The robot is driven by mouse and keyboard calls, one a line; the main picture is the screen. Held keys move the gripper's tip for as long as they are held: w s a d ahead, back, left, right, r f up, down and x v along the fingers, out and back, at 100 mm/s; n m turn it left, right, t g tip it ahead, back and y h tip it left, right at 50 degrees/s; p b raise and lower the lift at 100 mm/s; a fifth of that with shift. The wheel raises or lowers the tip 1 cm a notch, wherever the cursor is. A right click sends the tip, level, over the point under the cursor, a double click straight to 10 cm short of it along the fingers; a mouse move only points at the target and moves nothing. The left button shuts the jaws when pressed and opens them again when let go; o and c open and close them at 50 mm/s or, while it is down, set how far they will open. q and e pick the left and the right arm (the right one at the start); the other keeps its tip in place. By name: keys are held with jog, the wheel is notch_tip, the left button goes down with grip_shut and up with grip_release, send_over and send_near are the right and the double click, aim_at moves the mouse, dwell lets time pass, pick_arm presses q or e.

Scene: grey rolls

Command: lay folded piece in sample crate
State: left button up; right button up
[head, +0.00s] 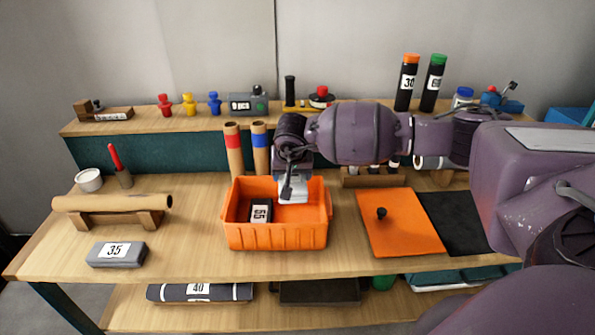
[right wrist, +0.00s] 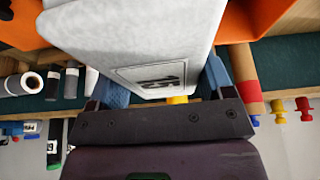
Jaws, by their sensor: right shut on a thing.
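The orange sample crate (head: 277,237) stands at the middle of the bench. My right gripper (head: 291,177) points down over its right half and is shut on a light grey folded piece (head: 293,190). The piece's lower part shows inside the crate's opening; whether it touches the floor I cannot tell. In the right wrist view the piece (right wrist: 135,35) fills the space between the blue fingers (right wrist: 165,88), with a numbered label facing the camera. A dark folded piece marked 55 (head: 261,211) lies in the crate's left half. My left gripper is out of view.
A grey folded piece marked 35 (head: 116,254) lies at front left, before a cardboard roll on a wooden cradle (head: 110,220). Two upright brown tubes (head: 234,150) stand behind the crate. An orange sheet with a black knob (head: 400,225) lies to its right.

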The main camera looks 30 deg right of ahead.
jog(key=shift+w+d+f+m, duration=0.15)
jog(key=shift+w+d, duration=0.1)
jog(key=shift+d, duration=0.3)
jog(key=shift+w+d+r+m, duration=0.1)
jog(key=shift+w+d+m, duration=0.1)
jog(key=shift+d, duration=0.3)
